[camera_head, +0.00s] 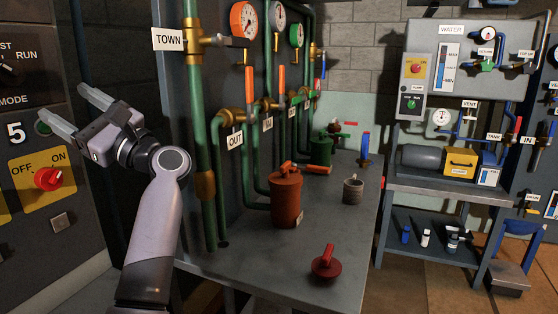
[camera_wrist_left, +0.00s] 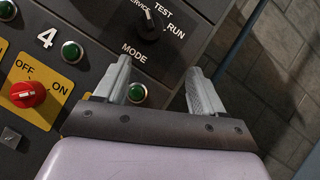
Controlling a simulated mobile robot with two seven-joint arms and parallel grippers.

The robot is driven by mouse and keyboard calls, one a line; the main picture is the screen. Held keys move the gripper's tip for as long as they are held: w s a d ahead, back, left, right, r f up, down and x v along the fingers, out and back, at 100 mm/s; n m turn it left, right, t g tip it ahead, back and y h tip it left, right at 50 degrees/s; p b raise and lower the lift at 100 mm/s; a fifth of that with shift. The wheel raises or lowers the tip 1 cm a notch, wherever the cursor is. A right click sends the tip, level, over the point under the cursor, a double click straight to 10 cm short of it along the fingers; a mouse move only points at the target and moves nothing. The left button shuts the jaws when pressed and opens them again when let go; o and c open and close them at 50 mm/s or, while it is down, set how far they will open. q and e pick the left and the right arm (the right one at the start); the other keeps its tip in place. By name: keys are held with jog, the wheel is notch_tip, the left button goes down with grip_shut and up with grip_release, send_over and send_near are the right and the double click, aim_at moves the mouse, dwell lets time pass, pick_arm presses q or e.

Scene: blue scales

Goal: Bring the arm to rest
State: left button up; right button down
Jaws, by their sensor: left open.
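My left gripper (camera_head: 62,112) is raised at the left in the head view, in front of the dark control panel (camera_head: 35,75). Its two fingers are apart with nothing between them. In the left wrist view the open fingers of my left gripper (camera_wrist_left: 160,85) point toward the panel, with a green button (camera_wrist_left: 137,93) seen beside the left finger. The mode knob (camera_wrist_left: 148,25) is beyond the fingers. I cannot tell whether a finger touches the panel. My right gripper is not in view.
A grey bench (camera_head: 330,225) right of my arm holds a red canister (camera_head: 286,195), a grey mug (camera_head: 353,190) and a red handled part (camera_head: 327,263). Green pipes (camera_head: 196,130) stand close to my left arm. A water station (camera_head: 455,75) stands farther right.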

pick_arm(q)
jog(key=s+d+f+n+t+h+p, duration=0.1)
jog(key=d+f+n+t+h+p, duration=0.3)
jog(key=f+n+t+h, duration=0.8)
jog(key=s+d+f+n+t+h+p, duration=0.1)
jog(key=d+f+n+t+h, duration=0.55)
jog(key=f+n+h, duration=0.6)
jog(key=s+d+f+m+g+h+p, duration=0.1)
jog(key=s+d+f+m+g+p, duration=0.2)
jog(key=s+f+m+g, duration=0.8)
jog(key=s+f+m+p, duration=0.1)
jog(key=s+f+m, duration=0.1)
jog(key=s+f, duration=1)
jog(key=shift+s+d+f, duration=0.25)
jog(key=shift+s+f, duration=0.15)
jog(key=shift+s, duration=0.2)
jog(key=shift+h, duration=0.25)
